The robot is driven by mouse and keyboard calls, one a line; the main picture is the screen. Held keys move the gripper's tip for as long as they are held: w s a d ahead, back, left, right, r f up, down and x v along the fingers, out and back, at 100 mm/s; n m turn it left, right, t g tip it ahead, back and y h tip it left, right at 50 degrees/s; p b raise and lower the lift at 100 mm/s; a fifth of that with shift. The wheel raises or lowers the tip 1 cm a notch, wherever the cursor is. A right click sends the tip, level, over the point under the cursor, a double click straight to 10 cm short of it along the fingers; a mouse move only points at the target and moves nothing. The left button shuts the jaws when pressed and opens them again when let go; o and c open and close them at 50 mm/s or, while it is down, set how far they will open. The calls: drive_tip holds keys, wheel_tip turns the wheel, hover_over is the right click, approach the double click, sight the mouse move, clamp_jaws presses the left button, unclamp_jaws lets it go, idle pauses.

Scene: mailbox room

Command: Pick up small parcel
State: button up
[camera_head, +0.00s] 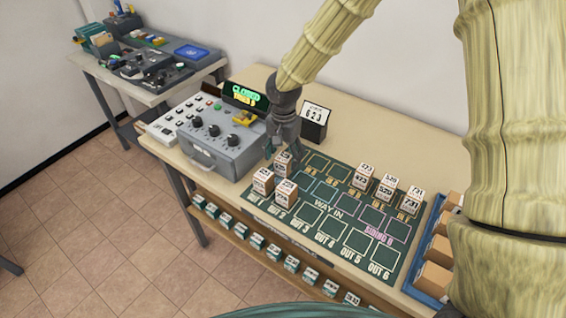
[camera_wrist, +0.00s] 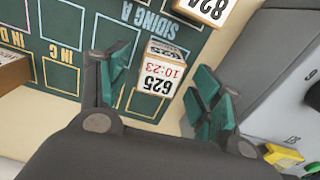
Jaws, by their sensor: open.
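My gripper (camera_head: 279,148) is low over the left end of the green mat on the table, open and empty. In the wrist view its two teal-padded fingers (camera_wrist: 164,76) stand on either side of a small white-and-tan parcel block marked 625 and 10:23 (camera_wrist: 160,80). The block also shows just below the gripper in the head view (camera_head: 283,162), partly hidden by the fingers. It lies nearer the open ends of the fingers than the palm. I cannot tell whether either finger touches it.
Two similar blocks (camera_head: 263,182) (camera_head: 286,195) stand in front of it; several more (camera_head: 363,178) stand right. A grey control box (camera_head: 222,138) is close left, a small calendar sign (camera_head: 315,118) behind. A blue tray (camera_head: 408,288) holds brown boxes (camera_head: 438,250). The mat's middle is clear.

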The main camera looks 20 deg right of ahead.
drive_tip(key=shift+f, duration=1.35)
drive_tip(key=c, duration=1.1)
